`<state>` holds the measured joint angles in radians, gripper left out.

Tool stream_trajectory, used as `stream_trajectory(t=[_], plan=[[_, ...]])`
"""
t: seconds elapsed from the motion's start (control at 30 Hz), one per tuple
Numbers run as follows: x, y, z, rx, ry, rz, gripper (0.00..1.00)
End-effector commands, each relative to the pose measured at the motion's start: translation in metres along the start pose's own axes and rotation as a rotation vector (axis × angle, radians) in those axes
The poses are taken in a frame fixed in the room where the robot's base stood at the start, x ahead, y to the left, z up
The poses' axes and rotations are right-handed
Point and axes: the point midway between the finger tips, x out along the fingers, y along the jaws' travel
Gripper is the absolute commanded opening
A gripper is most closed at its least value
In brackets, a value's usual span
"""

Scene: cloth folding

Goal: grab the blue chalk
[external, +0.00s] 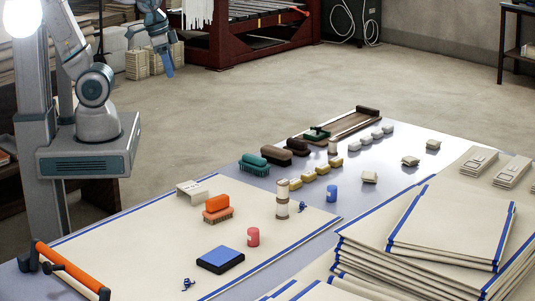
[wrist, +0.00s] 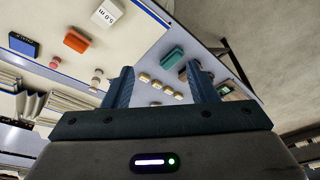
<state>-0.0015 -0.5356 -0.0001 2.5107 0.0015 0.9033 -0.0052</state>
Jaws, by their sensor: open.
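A small blue cylinder (external: 332,193), which may be the blue chalk, stands upright on the table right of the cream mat, near the folded cloths. A flat black block with a blue top (external: 220,259) lies on the mat; it also shows in the wrist view (wrist: 23,44). I cannot tell for sure which is the chalk. My gripper (external: 168,70) is raised far behind and to the left of the table items. In the wrist view my gripper (wrist: 160,72) is open, with nothing between the fingers.
An orange brush (external: 217,208), a red cylinder (external: 253,237) and a pale stacked cylinder (external: 282,200) stand near the blue items. A teal brush (external: 254,165) and several yellow blocks are farther back. Stacked cloths (external: 450,225) fill the right.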

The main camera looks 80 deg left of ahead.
Motion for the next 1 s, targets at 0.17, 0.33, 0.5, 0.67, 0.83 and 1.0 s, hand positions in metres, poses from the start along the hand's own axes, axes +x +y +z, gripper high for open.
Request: stream_trajectory(t=[0.17, 0.33, 0.5, 0.67, 0.83, 1.0], plan=[[0.001, 0.001, -0.004, 0.004, 0.000, 0.000, 0.52], [0.011, 0.007, -0.037, 0.031, 0.007, 0.002, 0.52], [0.033, 0.021, -0.097, 0.081, 0.025, 0.008, 0.52], [0.063, 0.040, -0.152, 0.127, 0.042, 0.019, 0.52], [0.104, 0.065, -0.206, 0.174, 0.062, 0.034, 0.52], [0.155, 0.094, -0.255, 0.219, 0.082, 0.054, 0.52]])
